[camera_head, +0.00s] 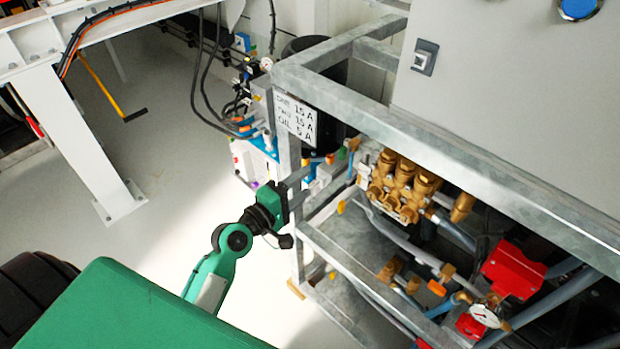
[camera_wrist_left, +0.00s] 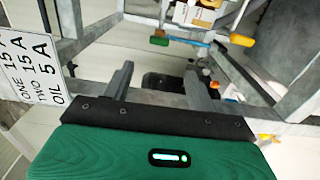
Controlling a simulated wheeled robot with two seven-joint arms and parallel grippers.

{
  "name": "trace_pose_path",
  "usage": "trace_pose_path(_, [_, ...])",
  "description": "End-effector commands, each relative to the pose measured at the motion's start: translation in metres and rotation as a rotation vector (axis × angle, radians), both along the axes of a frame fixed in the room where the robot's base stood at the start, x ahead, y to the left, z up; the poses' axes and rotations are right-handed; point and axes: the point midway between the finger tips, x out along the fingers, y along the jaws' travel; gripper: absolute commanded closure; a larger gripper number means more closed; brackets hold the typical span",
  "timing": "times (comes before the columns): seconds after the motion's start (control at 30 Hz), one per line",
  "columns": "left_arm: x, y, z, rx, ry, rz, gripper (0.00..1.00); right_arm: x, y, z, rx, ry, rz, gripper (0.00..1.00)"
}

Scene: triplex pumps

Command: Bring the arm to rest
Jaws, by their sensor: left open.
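My left arm comes in from the lower left in the head view. Its gripper (camera_head: 303,184) is beside the galvanised frame (camera_head: 350,100) of the pump unit, just below a white sign (camera_head: 296,118) with black lettering. In the left wrist view the two fingers of the gripper (camera_wrist_left: 158,85) stand apart with nothing held between them. The sign (camera_wrist_left: 28,65) shows at the left there. I cannot tell whether the fingers touch the frame. My right gripper is not in view.
Brass pump heads (camera_head: 405,185), a red box (camera_head: 513,270) and a gauge (camera_head: 485,316) sit inside the frame. A grey cabinet (camera_head: 520,100) stands above. A yellow-handled lever (camera_wrist_left: 241,40) shows near the fingers. Pale floor (camera_head: 150,185) is open left of the arm, before a white stand (camera_head: 80,140).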

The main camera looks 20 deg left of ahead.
Motion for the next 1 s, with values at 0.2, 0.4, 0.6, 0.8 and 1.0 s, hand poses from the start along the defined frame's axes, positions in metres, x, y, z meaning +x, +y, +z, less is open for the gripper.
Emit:
trace_pose_path(0.2, [-0.004, 0.001, 0.001, 0.000, -0.001, 0.000, 0.42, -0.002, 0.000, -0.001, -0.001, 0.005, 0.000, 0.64])
trace_pose_path(0.4, [-0.003, 0.001, 0.001, 0.000, -0.001, 0.000, 0.42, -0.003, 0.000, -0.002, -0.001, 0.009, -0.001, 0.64])
trace_pose_path(0.6, [-0.004, 0.001, -0.001, 0.007, 0.002, -0.002, 0.42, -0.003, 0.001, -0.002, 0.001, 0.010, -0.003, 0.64])
trace_pose_path(0.8, [-0.026, -0.024, -0.049, 0.269, 0.095, -0.092, 0.42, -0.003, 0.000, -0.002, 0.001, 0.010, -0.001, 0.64])
trace_pose_path(1.0, [-0.095, -0.050, -0.151, 0.831, 0.300, -0.360, 0.42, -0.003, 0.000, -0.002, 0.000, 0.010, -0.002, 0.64])
